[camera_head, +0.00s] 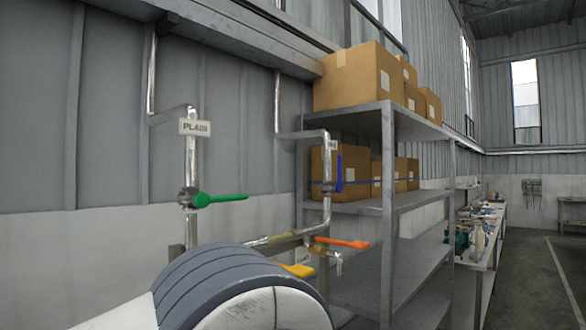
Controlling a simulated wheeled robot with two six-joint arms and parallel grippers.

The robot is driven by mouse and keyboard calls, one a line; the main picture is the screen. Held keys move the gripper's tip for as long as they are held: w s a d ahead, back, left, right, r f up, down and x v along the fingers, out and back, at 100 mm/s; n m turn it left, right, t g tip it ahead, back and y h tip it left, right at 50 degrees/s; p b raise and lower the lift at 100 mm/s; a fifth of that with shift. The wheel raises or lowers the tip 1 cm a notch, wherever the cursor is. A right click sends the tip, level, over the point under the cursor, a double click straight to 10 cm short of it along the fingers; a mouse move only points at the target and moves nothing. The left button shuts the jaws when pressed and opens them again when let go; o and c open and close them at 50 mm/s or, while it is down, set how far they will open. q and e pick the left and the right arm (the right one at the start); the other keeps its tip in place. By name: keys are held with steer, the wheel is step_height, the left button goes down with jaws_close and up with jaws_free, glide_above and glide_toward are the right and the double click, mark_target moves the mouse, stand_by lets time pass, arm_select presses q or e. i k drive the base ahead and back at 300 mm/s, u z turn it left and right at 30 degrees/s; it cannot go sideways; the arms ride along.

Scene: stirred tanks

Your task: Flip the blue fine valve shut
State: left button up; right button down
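The blue valve handle (339,173) is on the right-hand pipe (327,204), below a small label partly seen edge-on. The handle stands upright, in line with the vertical pipe. A thin blue line runs level to its right, across the boxes on the shelf; I cannot tell if it belongs to the valve. Neither of my grippers is in view, and nothing is seen touching the handle.
A green handle (220,199) points right on the pipe labelled PLAIN (195,128). Lower are an orange handle (342,243) and a yellow one (299,270). A metal shelf (388,205) with boxes stands close behind. A large rounded grey-and-white shape fills the bottom.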

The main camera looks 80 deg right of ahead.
mark_target(340, 170)
steer(key=k, duration=1.15)
steer(key=z, duration=1.1)
